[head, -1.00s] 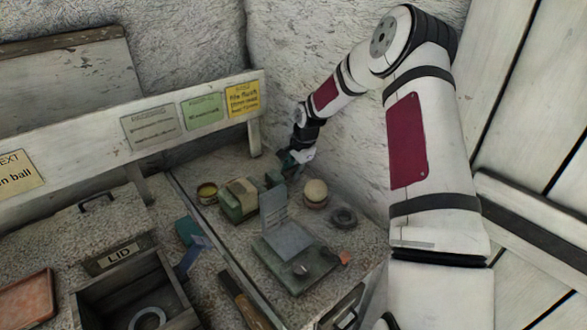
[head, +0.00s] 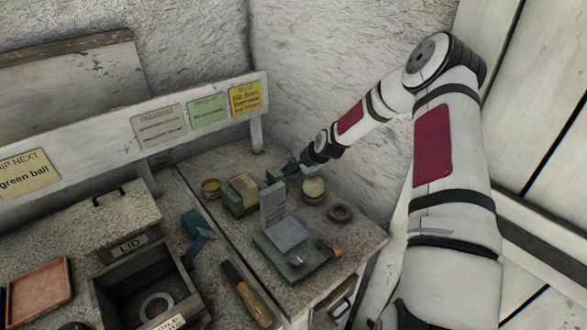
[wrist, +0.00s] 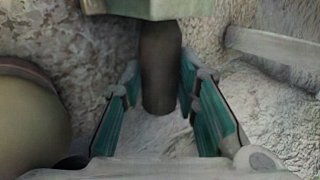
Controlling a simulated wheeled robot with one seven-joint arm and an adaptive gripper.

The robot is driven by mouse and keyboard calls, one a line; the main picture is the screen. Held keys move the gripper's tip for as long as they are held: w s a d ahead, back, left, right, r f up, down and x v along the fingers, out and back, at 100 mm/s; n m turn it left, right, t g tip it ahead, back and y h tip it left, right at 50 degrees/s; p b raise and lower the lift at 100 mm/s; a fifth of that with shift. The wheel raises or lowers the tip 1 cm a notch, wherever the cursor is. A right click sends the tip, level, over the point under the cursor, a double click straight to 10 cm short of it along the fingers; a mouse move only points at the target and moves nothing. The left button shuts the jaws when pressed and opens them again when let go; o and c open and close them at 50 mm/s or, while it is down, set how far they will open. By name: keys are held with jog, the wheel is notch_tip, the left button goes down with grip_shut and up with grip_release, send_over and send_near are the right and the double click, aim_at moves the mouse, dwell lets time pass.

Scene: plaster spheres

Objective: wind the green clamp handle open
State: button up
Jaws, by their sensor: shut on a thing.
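The green clamp (head: 274,175) stands at the back of the right-hand bench, beside a beige and green block (head: 240,194). In the wrist view, the clamp's green body (wrist: 160,8) crosses the top edge. Its dark, round handle (wrist: 160,65) sticks out from it toward my palm. My gripper (wrist: 160,95) is shut on the handle, with one teal-padded finger on each side. In the head view my gripper (head: 290,168) reaches the clamp from the right. It is small there and partly hides the handle.
A pale ball (head: 313,187) sits close to my gripper, and a rounded shape (wrist: 25,120) fills the wrist view's left edge. A dark ring (head: 341,213), an upright grey plate (head: 273,208) and a small yellow-topped pot (head: 210,188) stand nearby. The wall is close behind.

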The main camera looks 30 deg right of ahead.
jog(key=o, duration=1.2)
jog(key=shift+c, duration=0.2)
jog(key=v, duration=1.2)
